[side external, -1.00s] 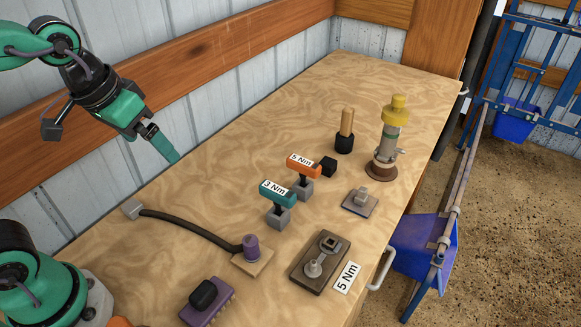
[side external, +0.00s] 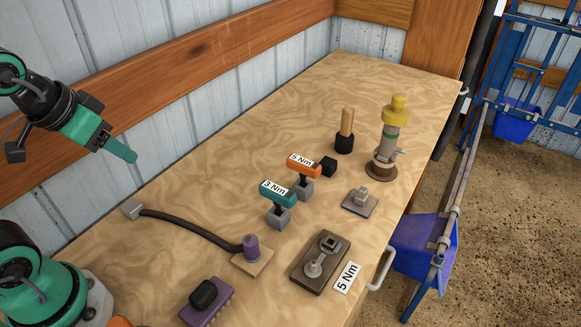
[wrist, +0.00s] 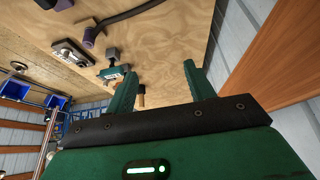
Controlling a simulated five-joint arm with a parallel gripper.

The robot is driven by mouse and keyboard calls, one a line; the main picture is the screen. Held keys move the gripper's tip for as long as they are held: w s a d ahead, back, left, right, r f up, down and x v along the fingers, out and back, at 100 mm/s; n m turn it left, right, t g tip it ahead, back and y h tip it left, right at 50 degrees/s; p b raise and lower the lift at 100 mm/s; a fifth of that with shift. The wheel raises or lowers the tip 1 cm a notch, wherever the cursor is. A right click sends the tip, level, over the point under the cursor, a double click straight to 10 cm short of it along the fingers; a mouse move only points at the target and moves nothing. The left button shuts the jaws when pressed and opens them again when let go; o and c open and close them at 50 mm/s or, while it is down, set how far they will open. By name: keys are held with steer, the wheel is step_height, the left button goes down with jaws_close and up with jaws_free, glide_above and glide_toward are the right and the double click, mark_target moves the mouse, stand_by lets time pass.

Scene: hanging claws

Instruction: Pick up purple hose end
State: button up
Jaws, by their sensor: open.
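The purple hose end (side external: 251,245) stands upright on a small light wooden block near the front of the table. My gripper (side external: 122,152) is in the air at the upper left, well away from the hose. In the wrist view its two green fingers (wrist: 162,88) are spread apart with nothing between them.
Teal (side external: 276,194) and orange (side external: 303,163) torque drivers stand right of the hose. A yellow-capped cylinder (side external: 393,130) stands behind. The table's left-back area is clear.

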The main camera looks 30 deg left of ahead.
steer(key=n+g, duration=0.5)
steer(key=n, duration=0.4)
glide_above(250, 238)
steer(key=f, duration=1.4)
steer(key=shift+a+f, duration=0.1)
steer(key=shift+a, duration=0.2)
steer(key=shift+d+f+g, duration=0.25)
steer(key=shift+d+g, duration=0.05)
steer(key=shift+f, duration=0.1)
steer(key=shift+f, duration=1.2)
steer(key=shift+f, duration=0.1)
